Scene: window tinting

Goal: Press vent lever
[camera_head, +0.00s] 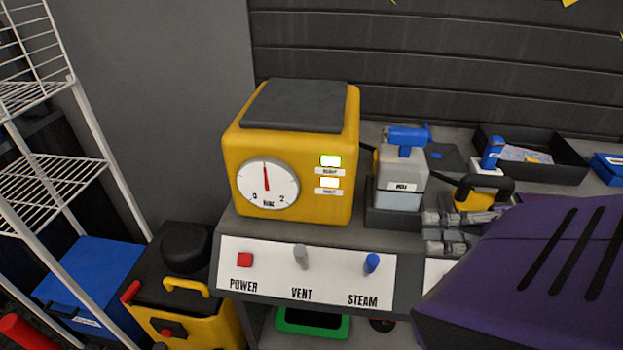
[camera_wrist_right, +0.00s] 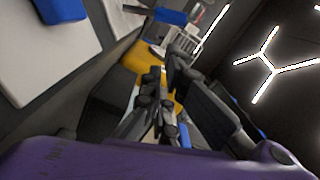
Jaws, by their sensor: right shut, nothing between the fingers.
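The vent lever (camera_head: 301,256) is a small grey lever on the white front panel (camera_head: 270,287), above the printed word VENT. It stands between the red power switch (camera_head: 244,260) and the blue steam lever (camera_head: 371,263). My right gripper (camera_head: 430,230) is shut and empty, to the right of the panel and well apart from the vent lever. Its dark fingers (camera_wrist_right: 155,105) also show in the right wrist view, where I cannot make out the vent lever. My left gripper is in neither view.
The yellow machine (camera_head: 335,110) with a round gauge (camera_head: 267,186) stands above the panel. A blue-topped grey bottle (camera_head: 405,160) stands right of it. A black tray (camera_head: 555,165) lies back right. A white wire rack (camera_head: 60,165) and a yellow cart (camera_head: 185,300) are left.

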